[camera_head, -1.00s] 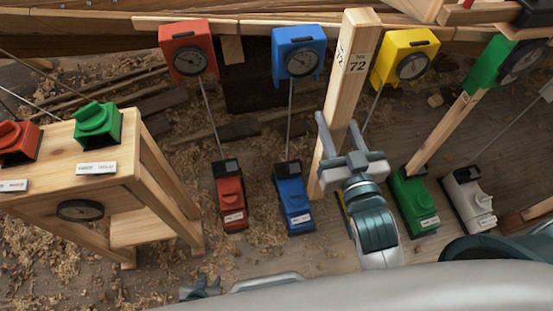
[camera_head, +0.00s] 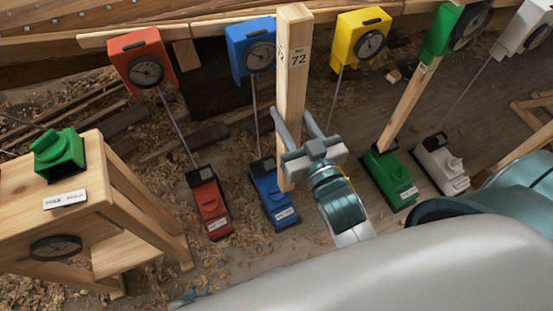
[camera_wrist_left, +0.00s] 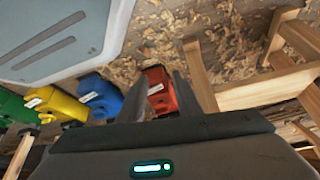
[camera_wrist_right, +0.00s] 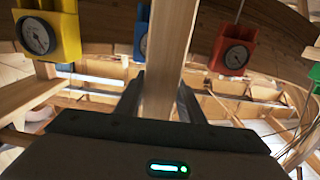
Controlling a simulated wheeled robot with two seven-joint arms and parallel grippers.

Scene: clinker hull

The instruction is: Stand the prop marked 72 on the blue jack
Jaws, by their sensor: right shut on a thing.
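The prop marked 72 (camera_head: 293,65) is a pale wooden post, held near upright with its label facing me. My right gripper (camera_head: 296,115) is shut on its lower half; the post also shows between the fingers in the right wrist view (camera_wrist_right: 168,60). The prop's lower end overlaps the right side of the blue jack (camera_head: 272,200) in the head view; I cannot tell whether they touch. The blue jack also shows in the left wrist view (camera_wrist_left: 98,95). My left gripper (camera_wrist_left: 180,60) is open and empty, with the red jack (camera_wrist_left: 158,90) beyond its fingers.
Blue (camera_head: 251,50), red (camera_head: 142,58) and yellow (camera_head: 361,38) gauge boxes hang along the hull. A green jack (camera_head: 390,178) with a post and a white jack (camera_head: 441,165) stand right. A wooden stand (camera_head: 85,190) bearing a green block is left. The yellow jack (camera_wrist_left: 55,102) shows in the left wrist view.

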